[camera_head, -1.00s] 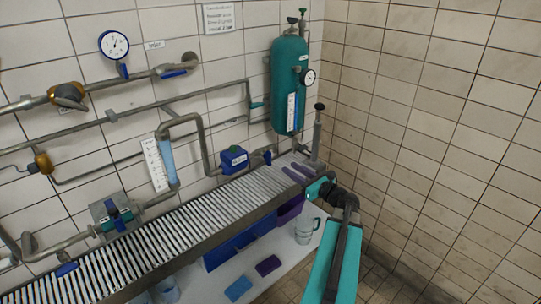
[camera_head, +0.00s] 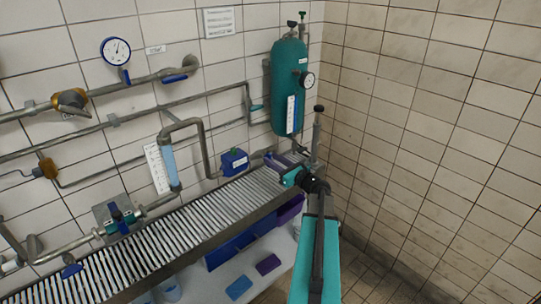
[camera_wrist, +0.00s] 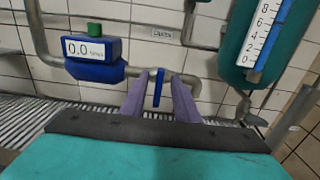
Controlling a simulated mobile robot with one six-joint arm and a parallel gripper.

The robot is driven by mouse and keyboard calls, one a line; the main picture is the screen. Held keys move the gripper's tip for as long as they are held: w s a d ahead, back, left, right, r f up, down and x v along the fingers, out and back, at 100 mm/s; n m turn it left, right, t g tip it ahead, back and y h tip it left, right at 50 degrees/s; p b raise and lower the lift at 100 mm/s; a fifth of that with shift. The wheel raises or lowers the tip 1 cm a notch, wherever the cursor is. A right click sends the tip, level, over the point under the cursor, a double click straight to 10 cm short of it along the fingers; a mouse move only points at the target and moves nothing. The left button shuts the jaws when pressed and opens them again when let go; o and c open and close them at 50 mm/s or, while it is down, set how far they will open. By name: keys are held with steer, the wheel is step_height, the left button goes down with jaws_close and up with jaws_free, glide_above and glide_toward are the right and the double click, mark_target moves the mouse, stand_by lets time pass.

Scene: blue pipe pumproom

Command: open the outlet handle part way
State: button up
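A blue lever handle (camera_wrist: 158,88) stands on the grey pipe right of the blue meter, under a small label that is hard to read. It looks like the outlet handle. In the wrist view it stands upright between the two purple fingers of my gripper (camera_wrist: 160,82), with a visible gap on either side. My gripper is open and empty, its fingers pointing at the pipe. In the head view my gripper (camera_head: 281,160) is by the pipe near the green tank, and the handle there is small and partly hidden.
The blue meter (camera_wrist: 95,68) reads 0.0 and sits left of my fingers. The green tank (camera_head: 289,88) hangs to the right, with a scale on its front. A ribbed metal rack (camera_head: 180,227) runs below the pipes. The tiled side wall (camera_head: 430,130) is close on the right.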

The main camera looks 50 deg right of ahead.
steer(key=shift+w+d+p, duration=0.1)
steer(key=shift+w+p, duration=0.2)
steer(key=shift+w, duration=1.15)
jaws_close()
steer(key=shift+s+d, duration=0.1)
steer(key=shift+d, duration=0.05)
